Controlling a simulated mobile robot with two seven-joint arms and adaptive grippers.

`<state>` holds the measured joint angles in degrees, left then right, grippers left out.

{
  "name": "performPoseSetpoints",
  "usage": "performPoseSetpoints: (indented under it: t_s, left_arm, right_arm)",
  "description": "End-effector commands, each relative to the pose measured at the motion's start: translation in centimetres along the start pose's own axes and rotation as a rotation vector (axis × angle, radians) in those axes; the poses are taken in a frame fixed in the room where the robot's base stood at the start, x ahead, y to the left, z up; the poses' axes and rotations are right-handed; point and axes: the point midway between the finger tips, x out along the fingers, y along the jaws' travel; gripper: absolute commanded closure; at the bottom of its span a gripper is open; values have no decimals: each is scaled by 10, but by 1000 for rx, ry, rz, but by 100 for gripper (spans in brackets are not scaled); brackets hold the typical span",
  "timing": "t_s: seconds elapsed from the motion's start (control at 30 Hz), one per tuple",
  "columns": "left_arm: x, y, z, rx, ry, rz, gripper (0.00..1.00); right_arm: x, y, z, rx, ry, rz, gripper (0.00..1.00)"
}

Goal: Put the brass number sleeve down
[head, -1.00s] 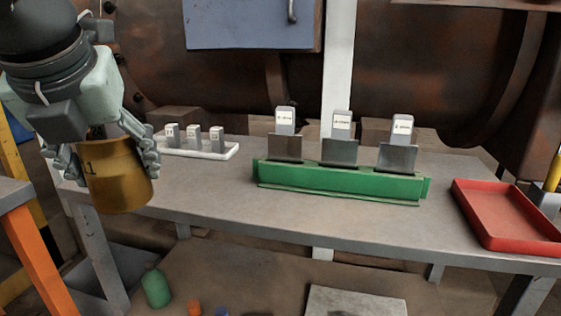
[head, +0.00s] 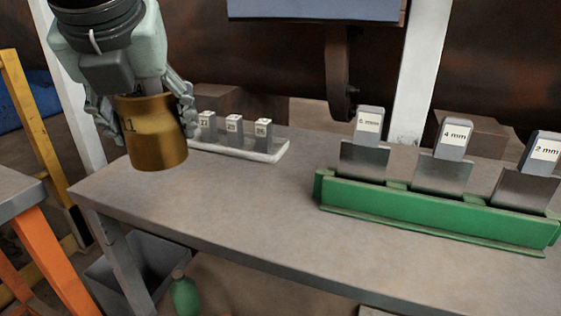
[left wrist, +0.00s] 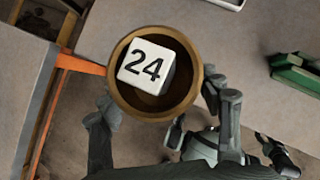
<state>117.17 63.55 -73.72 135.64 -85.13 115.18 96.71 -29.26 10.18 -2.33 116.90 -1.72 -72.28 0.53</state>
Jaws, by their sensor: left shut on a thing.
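My left gripper (head: 140,108) is shut on the brass number sleeve (head: 158,150), an upright gold-brown cylinder with dark digits on its side that I cannot fully read. In the head view it shows in front of the left part of the grey workbench (head: 230,200); its height above the top is hard to judge. In the left wrist view the sleeve's round rim (left wrist: 118,95) frames a white block marked 24 (left wrist: 146,70) inside it. Gripper fingers show on both sides of the sleeve there.
A white tray (head: 270,157) with three small numbered blocks stands behind the sleeve. A green rack (head: 430,212) holding labelled metal plates stands at the right. The bench between is clear. An orange-legged table (head: 45,245) is at the left, a grey bin (head: 150,262) below.

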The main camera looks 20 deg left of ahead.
Motion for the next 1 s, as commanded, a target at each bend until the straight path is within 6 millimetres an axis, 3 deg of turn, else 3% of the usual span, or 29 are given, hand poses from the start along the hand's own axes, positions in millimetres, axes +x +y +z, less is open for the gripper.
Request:
performPoseSetpoints:
  t_s: [0.17,0.3,0.63,0.83,1.0]
  left_arm:
    - [8,-1,3,-3,1,-1,84]
    - [37,-3,12,-4,6,1,84]
    - [106,-8,49,-3,3,0,84]
    - [120,-9,60,-2,-2,-1,84]
    - [131,-9,55,-1,-3,0,84]
  right_arm:
    - [3,-2,4,2,-9,-2,60]
    - [-22,4,-5,0,17,15,60]
    - [-91,16,-3,4,40,56,60]
    - [-99,17,-3,5,40,59,60]
    - [-99,17,-3,6,39,60,60]
